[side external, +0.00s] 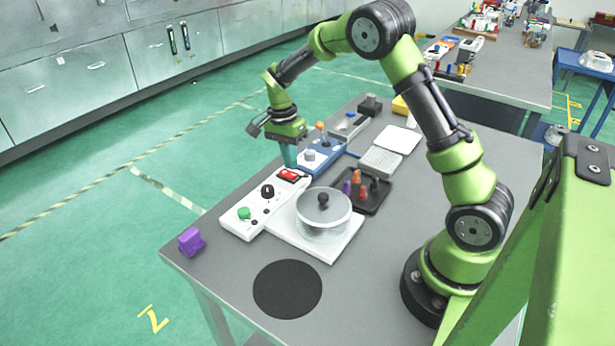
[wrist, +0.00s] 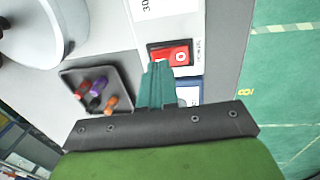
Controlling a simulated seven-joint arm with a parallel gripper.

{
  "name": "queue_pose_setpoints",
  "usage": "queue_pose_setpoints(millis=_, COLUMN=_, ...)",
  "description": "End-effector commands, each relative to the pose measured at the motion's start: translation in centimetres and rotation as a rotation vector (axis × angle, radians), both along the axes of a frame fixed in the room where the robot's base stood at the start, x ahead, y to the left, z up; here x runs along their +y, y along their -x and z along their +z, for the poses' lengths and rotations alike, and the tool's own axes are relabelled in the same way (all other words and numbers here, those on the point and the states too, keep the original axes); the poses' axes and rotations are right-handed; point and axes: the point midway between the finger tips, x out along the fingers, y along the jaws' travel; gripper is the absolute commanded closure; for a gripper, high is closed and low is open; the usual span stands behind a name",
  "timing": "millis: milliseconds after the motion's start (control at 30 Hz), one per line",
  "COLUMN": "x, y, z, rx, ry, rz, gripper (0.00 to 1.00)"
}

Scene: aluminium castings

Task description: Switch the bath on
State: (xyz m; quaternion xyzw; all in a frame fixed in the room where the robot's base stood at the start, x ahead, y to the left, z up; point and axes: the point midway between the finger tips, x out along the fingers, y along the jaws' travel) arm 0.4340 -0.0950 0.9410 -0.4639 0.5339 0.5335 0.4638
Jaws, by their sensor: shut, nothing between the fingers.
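The bath is a round glass vessel (side external: 322,216) with a black-knobbed lid, on a white base. Its white control panel (side external: 252,222) carries a green button (side external: 244,213), a black knob (side external: 267,190) and a red rocker switch (side external: 288,175) in a black frame. My gripper (side external: 291,164) is shut and empty, pointing down at the switch end of the panel. In the wrist view, my teal fingertips (wrist: 158,68) overlap the near left part of the red switch (wrist: 178,53). I cannot tell whether they touch it.
A black tray (side external: 374,208) with several coloured pegs stands right of the panel. A blue unit (side external: 318,165) with a knob lies just behind the switch. A purple block (side external: 191,241) is at the table's left corner, and a black disc (side external: 287,289) lies in front.

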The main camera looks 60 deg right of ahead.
Motion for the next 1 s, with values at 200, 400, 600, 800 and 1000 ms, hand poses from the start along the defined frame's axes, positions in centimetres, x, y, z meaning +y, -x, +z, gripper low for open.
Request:
queue_pose_setpoints(millis=200, x=0.0, y=0.2, z=-1.7, rx=0.0, ry=0.0, rz=-0.001, gripper=1.0)
queue_pose_setpoints(millis=400, x=0.0, y=0.2, z=-1.8, rx=-0.001, ry=0.0, rz=0.0, gripper=1.0)
queue_pose_setpoints(millis=600, x=0.0, y=0.3, z=-2.0, rx=0.0, ry=0.0, rz=0.0, gripper=1.0)
queue_pose_setpoints(millis=800, x=0.1, y=1.4, z=-3.3, rx=0.006, ry=0.0, rz=0.003, gripper=1.0)
queue_pose_setpoints(millis=1000, x=0.0, y=1.6, z=-3.4, rx=0.01, ry=-0.001, rz=0.002, gripper=1.0)
